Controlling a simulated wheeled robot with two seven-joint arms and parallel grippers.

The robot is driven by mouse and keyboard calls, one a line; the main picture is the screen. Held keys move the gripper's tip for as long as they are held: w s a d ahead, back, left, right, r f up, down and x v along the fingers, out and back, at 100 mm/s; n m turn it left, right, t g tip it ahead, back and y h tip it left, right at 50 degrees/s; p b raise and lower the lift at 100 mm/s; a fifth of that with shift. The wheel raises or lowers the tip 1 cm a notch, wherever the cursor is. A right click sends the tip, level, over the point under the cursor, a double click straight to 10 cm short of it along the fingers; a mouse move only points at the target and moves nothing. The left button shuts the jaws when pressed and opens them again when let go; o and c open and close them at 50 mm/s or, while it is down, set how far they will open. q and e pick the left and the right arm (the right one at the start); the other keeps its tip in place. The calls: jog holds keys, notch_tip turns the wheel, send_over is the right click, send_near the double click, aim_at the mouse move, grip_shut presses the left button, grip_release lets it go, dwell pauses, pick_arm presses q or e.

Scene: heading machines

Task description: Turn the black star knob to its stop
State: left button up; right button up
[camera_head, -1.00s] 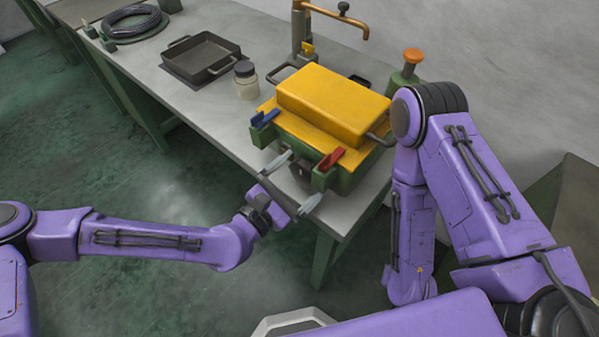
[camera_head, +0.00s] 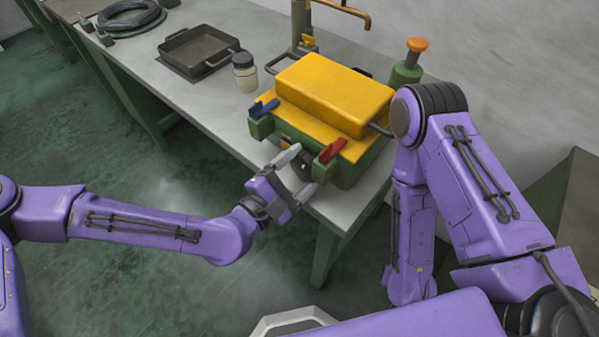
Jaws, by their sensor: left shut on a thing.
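A yellow-topped machine with a green base (camera_head: 339,93) stands at the near edge of the bench. The black star knob (camera_head: 304,168) is on its front face, low between the blue and red levers, and is mostly hidden by my left gripper. My left gripper (camera_head: 298,174) reaches in from the left, with its two grey fingers on either side of the knob, shut on it. How far the knob is turned cannot be seen. My right arm is folded at the right, and its gripper does not show.
A blue lever (camera_head: 264,108) and a red lever (camera_head: 332,150) sit on the machine's front, close to my left fingers. A jar (camera_head: 244,73), a dark tray (camera_head: 198,51) and a coiled cable (camera_head: 131,20) are farther left. The floor before the bench is clear.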

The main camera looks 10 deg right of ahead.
pick_arm(q)
jog(key=o, duration=1)
jog(key=shift+o, duration=0.2)
